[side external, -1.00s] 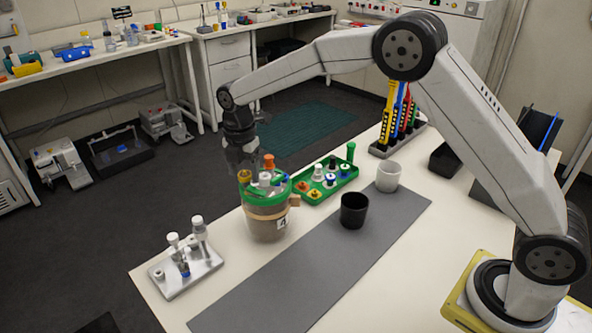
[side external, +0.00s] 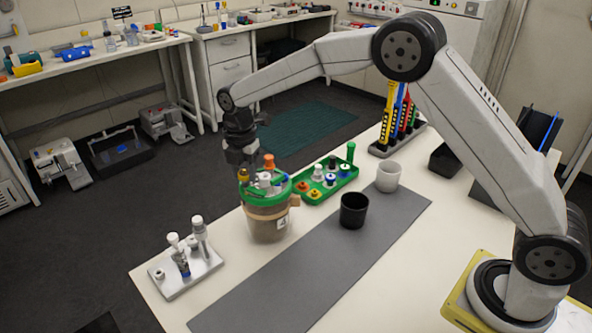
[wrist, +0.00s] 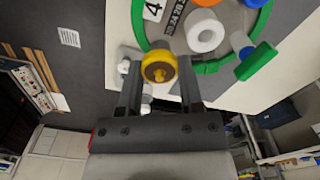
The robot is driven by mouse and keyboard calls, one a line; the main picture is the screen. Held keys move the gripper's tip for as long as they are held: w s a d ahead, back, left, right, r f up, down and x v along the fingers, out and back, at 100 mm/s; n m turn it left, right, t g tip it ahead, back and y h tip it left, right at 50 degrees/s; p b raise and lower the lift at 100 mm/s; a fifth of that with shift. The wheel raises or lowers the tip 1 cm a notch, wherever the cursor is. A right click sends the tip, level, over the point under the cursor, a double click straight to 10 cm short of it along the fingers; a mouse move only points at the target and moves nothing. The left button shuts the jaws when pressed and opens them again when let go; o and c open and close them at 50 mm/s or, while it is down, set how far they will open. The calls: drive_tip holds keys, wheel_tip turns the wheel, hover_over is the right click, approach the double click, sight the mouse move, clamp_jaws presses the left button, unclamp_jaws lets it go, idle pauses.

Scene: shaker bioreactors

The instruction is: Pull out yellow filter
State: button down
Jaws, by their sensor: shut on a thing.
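The yellow filter (side external: 243,175) is at the left back edge of the green-rimmed vessel (side external: 267,222). My gripper (side external: 242,168) points down over that edge and is shut on the filter. In the wrist view, the round yellow filter (wrist: 159,66) sits between the two dark fingers of my gripper (wrist: 159,70). The vessel's green lid ring (wrist: 141,22) lies beside it. I cannot tell whether the filter's lower end is still seated in the lid.
An orange cap (side external: 269,161) and white and blue fittings stand close by on the lid. A green tray (side external: 330,190) of fittings is behind right. A metal rack (side external: 190,275) with white-capped pieces stands front left. Black (side external: 354,211) and white (side external: 388,176) cups stand to the right.

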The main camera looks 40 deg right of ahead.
sight(244, 173)
drive_tip(key=shift+r, duration=1.15)
idle(0.8)
drive_tip(key=shift+r, duration=1.4)
